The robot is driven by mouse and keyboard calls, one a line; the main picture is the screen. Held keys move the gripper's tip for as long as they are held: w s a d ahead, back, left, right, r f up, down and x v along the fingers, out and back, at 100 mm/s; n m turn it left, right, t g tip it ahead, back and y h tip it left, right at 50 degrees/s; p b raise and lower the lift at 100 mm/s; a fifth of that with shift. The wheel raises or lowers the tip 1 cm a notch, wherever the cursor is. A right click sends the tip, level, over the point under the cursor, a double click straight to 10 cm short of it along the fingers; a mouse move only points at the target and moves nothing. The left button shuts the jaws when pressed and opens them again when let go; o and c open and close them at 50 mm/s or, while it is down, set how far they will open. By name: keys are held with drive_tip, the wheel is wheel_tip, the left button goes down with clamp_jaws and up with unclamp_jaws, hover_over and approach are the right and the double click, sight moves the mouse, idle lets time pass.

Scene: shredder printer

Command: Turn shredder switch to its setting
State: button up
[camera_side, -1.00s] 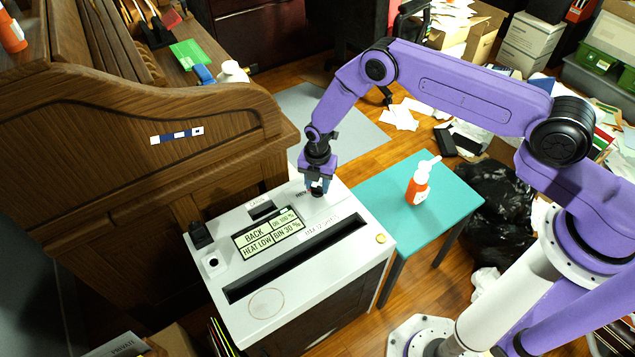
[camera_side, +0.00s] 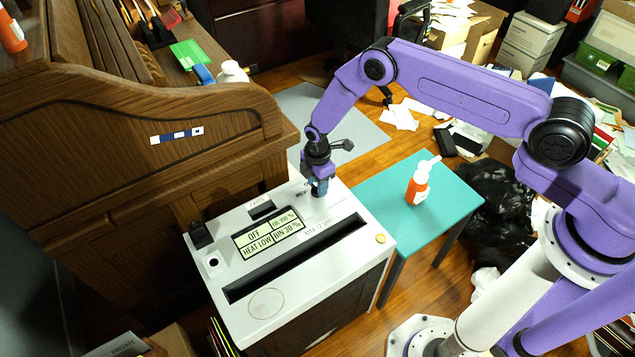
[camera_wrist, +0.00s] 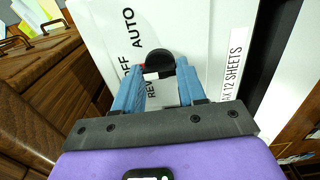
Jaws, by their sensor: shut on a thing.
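The white shredder (camera_side: 285,310) stands beside the wooden desk. Its dark switch knob (camera_wrist: 159,62) shows in the wrist view near the printed labels AUTO, OFF and REV. My gripper (camera_side: 319,188) points down at the shredder's far right corner. In the wrist view its two blue fingers (camera_wrist: 160,72) are shut on the knob, one on each side. The knob is mostly hidden by the fingers in the side view. The shredder display (camera_side: 268,235) reads OFF, HEAT LOW, OIL 100 % and BIN 30 %.
A teal table (camera_side: 435,222) with an orange bottle (camera_side: 417,187) stands right of the shredder. The wooden desk (camera_side: 130,150) rises close on the left.

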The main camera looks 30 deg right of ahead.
idle(0.4)
drive_tip(key=o, duration=1.1)
drive_tip(key=shift+c, duration=0.2)
drive_tip(key=shift+r, duration=0.1)
wheel_tip(320, 180, up, 17)
drive_tip(key=shift+r, duration=0.15)
